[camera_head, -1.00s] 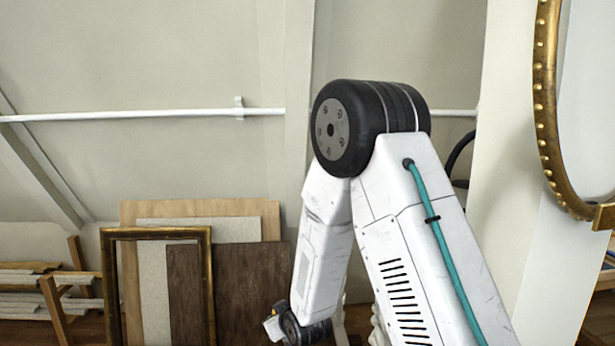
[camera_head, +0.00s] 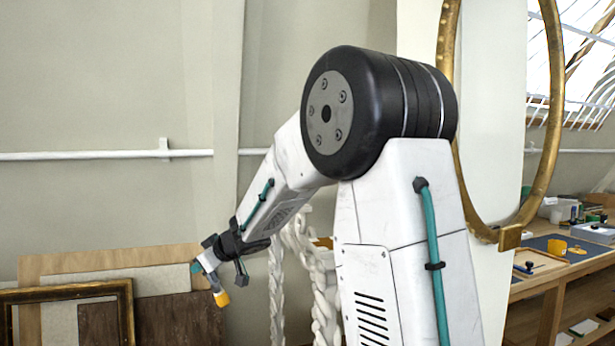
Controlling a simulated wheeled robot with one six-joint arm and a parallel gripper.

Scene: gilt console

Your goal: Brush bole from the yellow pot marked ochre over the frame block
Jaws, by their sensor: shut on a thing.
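My gripper (camera_head: 212,282) hangs at the end of the bent arm at lower left, in front of the leaning boards and well away from the workbench. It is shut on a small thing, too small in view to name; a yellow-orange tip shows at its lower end. A yellow pot (camera_head: 557,247) stands on the blue mat (camera_head: 580,256) on the workbench at far right. Any marking on it is too small to read. A shallow wooden-rimmed tray (camera_head: 540,262) lies in front of the pot. I cannot make out the frame block or a brush for sure.
The wooden workbench (camera_head: 545,284) runs along the right edge. A large gilt oval frame (camera_head: 447,130) stands behind my arm. White braided strands (camera_head: 322,290) hang beside it. A gilt rectangular frame (camera_head: 125,300) and boards (camera_head: 172,258) lean on the wall at lower left.

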